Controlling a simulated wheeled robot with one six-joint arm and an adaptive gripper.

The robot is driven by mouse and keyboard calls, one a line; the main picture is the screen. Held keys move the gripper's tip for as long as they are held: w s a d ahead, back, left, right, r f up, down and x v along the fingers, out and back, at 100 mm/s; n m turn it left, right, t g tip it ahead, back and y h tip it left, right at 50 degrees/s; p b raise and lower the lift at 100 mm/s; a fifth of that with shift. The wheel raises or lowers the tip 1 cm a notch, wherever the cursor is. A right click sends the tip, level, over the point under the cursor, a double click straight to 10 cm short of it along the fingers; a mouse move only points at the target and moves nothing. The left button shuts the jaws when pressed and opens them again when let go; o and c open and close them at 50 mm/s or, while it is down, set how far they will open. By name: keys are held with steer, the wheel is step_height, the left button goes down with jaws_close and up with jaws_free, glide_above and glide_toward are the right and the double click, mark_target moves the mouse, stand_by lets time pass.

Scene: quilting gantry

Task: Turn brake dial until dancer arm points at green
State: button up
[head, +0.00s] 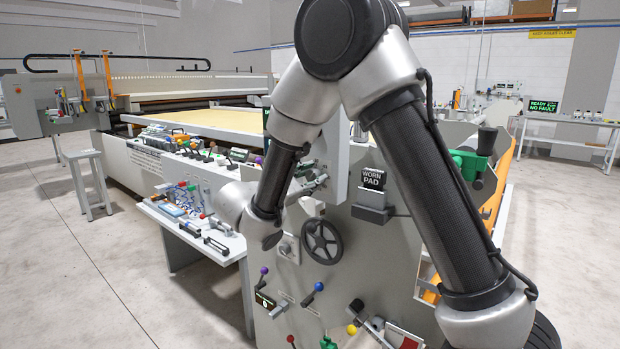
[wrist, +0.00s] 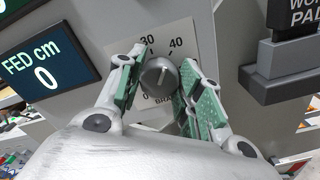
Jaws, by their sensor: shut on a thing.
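The brake dial (wrist: 158,78) is a round dark grey knob with a pale line on its face. It sits on a white scale plate (wrist: 178,32) where 30, 40, a 0 and part of a "BRA" label show; the rest is covered. The line points roughly up, between 30 and 40. My gripper (wrist: 163,64) has a green-padded finger on each side of the knob and is shut on it. In the head view my gripper (head: 318,184) is at the grey side panel, and the dial cannot be made out there. I cannot identify the dancer arm or its green mark.
A "FED cm" display (wrist: 45,77) reading 0 is left of the dial. A "WORN PAD" sign (head: 373,179) stands close to the right. A black handwheel (head: 321,241) and several coloured-knob levers are on the panel below. A side shelf (head: 190,232) with tools is at left.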

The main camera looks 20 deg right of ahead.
steer(key=o, duration=1)
steer(key=shift+o, duration=0.2)
steer(key=shift+a, duration=0.1)
steer(key=v, duration=1.2)
steer(key=shift+f, duration=0.1)
